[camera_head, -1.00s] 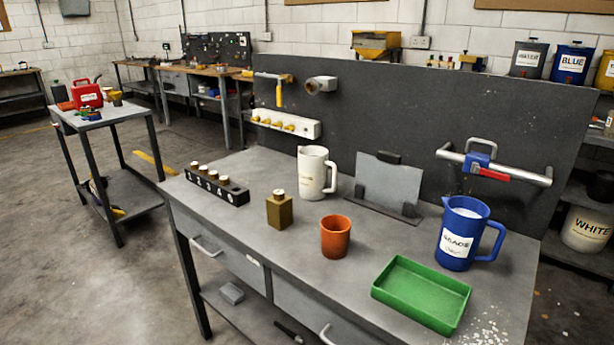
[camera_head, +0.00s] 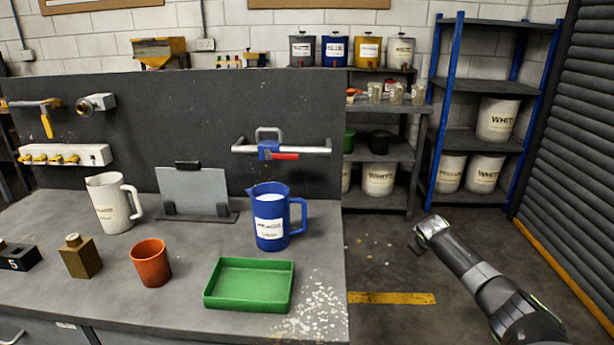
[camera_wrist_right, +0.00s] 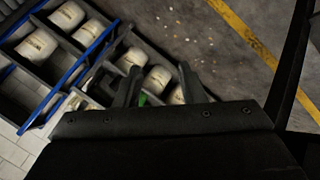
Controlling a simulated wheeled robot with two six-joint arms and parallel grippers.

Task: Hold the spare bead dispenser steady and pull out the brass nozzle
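I cannot tell for sure which thing is the spare bead dispenser. A brown-gold block with a pale cap (camera_head: 80,260) stands upright on the bench. A grey wall fitting with a round metal end (camera_head: 96,104) sticks out of the dark back panel. A yellow hopper (camera_head: 160,53) sits behind the panel's top edge. No brass nozzle can be clearly made out. My right gripper (camera_head: 427,236) is held over the floor, right of the bench and away from these things. In the right wrist view its two fingers (camera_wrist_right: 160,88) are apart with nothing between them. My left gripper is out of view.
On the bench (camera_head: 205,332) are a black rack (camera_head: 18,258), a white jug (camera_head: 112,203), an orange cup (camera_head: 150,264), a blue jug (camera_head: 270,218), a green tray (camera_head: 249,286) and spilled white beads (camera_head: 312,312). Shelves with buckets stand behind. Floor right of the bench is open.

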